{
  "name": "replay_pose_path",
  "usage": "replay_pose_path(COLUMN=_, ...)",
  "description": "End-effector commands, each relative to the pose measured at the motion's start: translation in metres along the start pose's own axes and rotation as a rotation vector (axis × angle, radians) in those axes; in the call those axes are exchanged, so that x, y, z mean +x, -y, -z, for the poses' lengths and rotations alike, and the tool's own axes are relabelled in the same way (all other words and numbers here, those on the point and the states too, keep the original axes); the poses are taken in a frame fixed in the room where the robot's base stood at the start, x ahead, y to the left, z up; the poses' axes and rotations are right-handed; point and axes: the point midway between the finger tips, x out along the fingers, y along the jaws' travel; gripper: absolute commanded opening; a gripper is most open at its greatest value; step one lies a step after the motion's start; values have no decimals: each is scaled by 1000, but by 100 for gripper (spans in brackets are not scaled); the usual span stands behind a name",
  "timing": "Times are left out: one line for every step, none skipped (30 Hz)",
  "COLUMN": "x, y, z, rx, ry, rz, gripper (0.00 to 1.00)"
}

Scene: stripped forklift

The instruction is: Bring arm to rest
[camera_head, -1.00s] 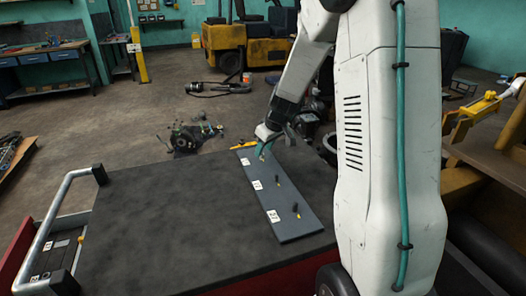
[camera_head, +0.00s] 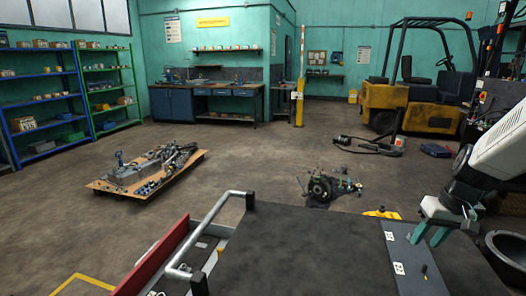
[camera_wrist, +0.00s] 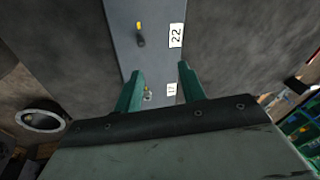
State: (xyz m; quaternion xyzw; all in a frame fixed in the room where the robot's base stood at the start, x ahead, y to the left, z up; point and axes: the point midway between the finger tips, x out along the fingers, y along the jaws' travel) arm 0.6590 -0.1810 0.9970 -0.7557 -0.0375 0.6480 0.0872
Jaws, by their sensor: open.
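My gripper (camera_head: 428,240) is at the right of the head view, at the end of my white arm, pointing down over the far part of a grey board (camera_head: 397,246). Its two teal fingers are apart. In the wrist view the open fingers (camera_wrist: 160,72) stand over the same board (camera_wrist: 152,12), with labels reading 22 (camera_wrist: 176,35) and 17 (camera_wrist: 171,89). A small metallic piece (camera_wrist: 148,92) shows between the fingers, apart from them as far as I can see. A dark piece with a yellow tip (camera_wrist: 140,36) lies further along the board.
The board lies on a dark cart top (camera_head: 290,250) with a metal handle (camera_head: 205,235). A mechanical assembly (camera_head: 322,188) lies on the floor beyond. A pallet of parts (camera_head: 150,168) is at the left, a stripped forklift (camera_head: 412,100) behind. Open floor lies between.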

Motion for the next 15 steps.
replay_pose_path(x=-9, y=14, z=-14, rx=16, ry=24, rz=0, gripper=40)
replay_pose_path(x=-13, y=22, z=-24, rx=29, ry=42, rz=-1, gripper=40)
replay_pose_path(x=-20, y=32, z=-35, rx=45, ry=62, rz=-4, gripper=40)
replay_pose_path(x=-24, y=39, z=-45, rx=55, ry=77, rz=-8, gripper=40)
replay_pose_path(x=-29, y=46, z=-54, rx=65, ry=91, rz=-12, gripper=40)
replay_pose_path(x=-36, y=56, z=-68, rx=74, ry=110, rz=-21, gripper=40)
replay_pose_path(x=-41, y=63, z=-77, rx=82, ry=122, rz=-28, gripper=40)
replay_pose_path(x=-46, y=70, z=-88, rx=88, ry=133, rz=-37, gripper=40)
replay_pose_path(x=-52, y=79, z=-101, rx=96, ry=146, rz=-49, gripper=40)
replay_pose_path(x=-56, y=85, z=-111, rx=99, ry=155, rz=-59, gripper=40)
replay_pose_path(x=-61, y=90, z=-120, rx=102, ry=161, rz=-68, gripper=40)
replay_pose_path(x=-66, y=97, z=-133, rx=104, ry=169, rz=-83, gripper=40)
replay_pose_path(x=-70, y=102, z=-143, rx=105, ry=173, rz=-93, gripper=40)
replay_pose_path(x=-74, y=106, z=-152, rx=105, ry=175, rz=-104, gripper=40)
replay_pose_path(x=-78, y=112, z=-164, rx=103, ry=178, rz=-117, gripper=40)
